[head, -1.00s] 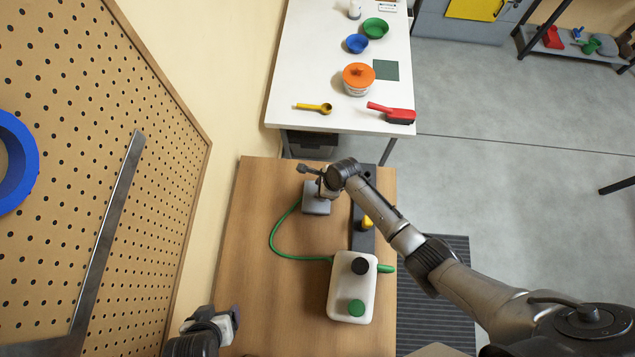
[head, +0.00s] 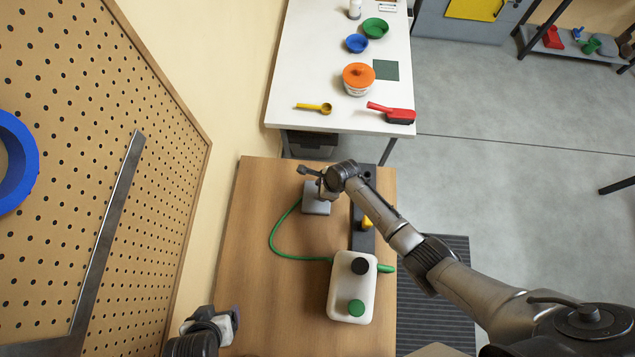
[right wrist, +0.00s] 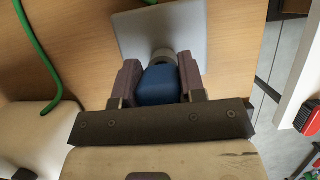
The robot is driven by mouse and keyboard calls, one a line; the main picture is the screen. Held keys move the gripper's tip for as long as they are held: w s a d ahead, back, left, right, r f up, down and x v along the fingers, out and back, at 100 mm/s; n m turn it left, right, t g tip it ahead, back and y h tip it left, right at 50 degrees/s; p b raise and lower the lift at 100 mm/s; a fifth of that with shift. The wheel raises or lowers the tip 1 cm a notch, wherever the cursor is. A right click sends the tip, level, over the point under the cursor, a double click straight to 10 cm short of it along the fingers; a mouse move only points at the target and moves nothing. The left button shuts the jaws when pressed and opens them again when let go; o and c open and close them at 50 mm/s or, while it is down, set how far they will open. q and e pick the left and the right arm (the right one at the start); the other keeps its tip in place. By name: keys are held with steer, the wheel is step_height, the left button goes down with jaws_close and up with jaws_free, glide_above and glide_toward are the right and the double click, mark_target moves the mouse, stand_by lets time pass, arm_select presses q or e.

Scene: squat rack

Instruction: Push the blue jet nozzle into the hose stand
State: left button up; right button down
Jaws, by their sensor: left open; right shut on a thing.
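The blue jet nozzle (right wrist: 158,85) is between the two fingers of my right gripper (right wrist: 157,82) in the right wrist view. The gripper is shut on it. The nozzle's far end meets a grey round collar on the hose stand (right wrist: 190,30); I cannot tell how deep it sits. In the head view the grey hose stand (head: 316,206) is on the wooden table, with my right gripper (head: 312,175) over its far edge. The nozzle is hidden there. My left gripper (head: 232,324) is open and empty at the table's near left edge, away from the stand.
A green hose (head: 273,238) curves from the stand to a white canister (head: 340,290) with black and green caps. A dark strip (head: 357,240) with a yellow piece (head: 367,222) lies right of the stand. The table's left side is clear. A white table (head: 300,75) stands beyond.

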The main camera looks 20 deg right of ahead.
steer(key=shift+f, duration=0.15)
jaws_free()
stand_by(1.0)
